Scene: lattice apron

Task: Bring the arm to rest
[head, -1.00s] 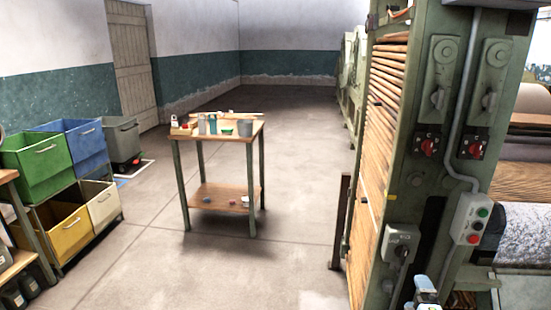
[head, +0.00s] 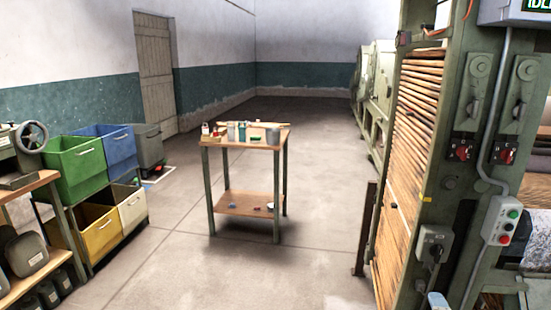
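Neither gripper can be made out in the head view. A small pale blue and white piece (head: 438,302) shows at the bottom edge, in front of the green machine. Most of it is cut off, and I cannot tell whether it is part of my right arm. No held object is visible.
A tall green machine (head: 470,120) with wooden slats and switches stands close at right. A small wooden table (head: 230,143) with bottles and cups stands mid-floor. Coloured bins (head: 78,168) and a bench (head: 22,188) with a handwheel device line the left. The floor (head: 180,265) between is clear.

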